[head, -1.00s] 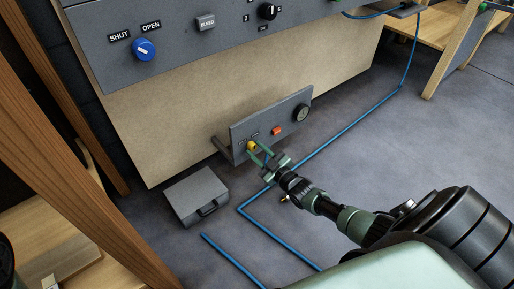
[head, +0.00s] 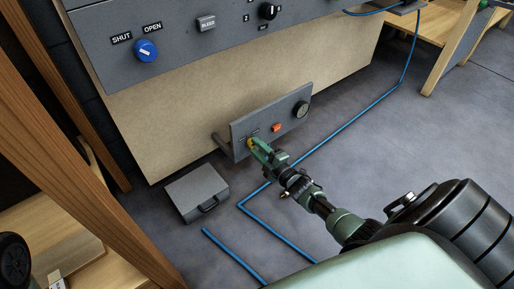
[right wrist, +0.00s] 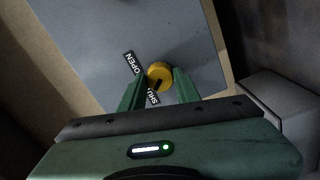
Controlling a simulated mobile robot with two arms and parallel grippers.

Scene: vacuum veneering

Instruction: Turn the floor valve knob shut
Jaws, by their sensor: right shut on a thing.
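The floor valve knob is yellow and round (head: 251,143), on the left part of a low grey panel (head: 262,117) near the floor. It shows larger in the right wrist view (right wrist: 160,72), with a dark pointer mark on its lower part, near the partly hidden SHUT label (right wrist: 153,97). The OPEN label (right wrist: 132,63) is at its upper left. My right gripper (head: 257,147) is shut on the knob, a green finger on either side of it in the right wrist view (right wrist: 158,78). My left gripper is not in view.
A blue hose (head: 340,133) runs across the floor. A blue knob (head: 146,50) sits on the upper panel.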

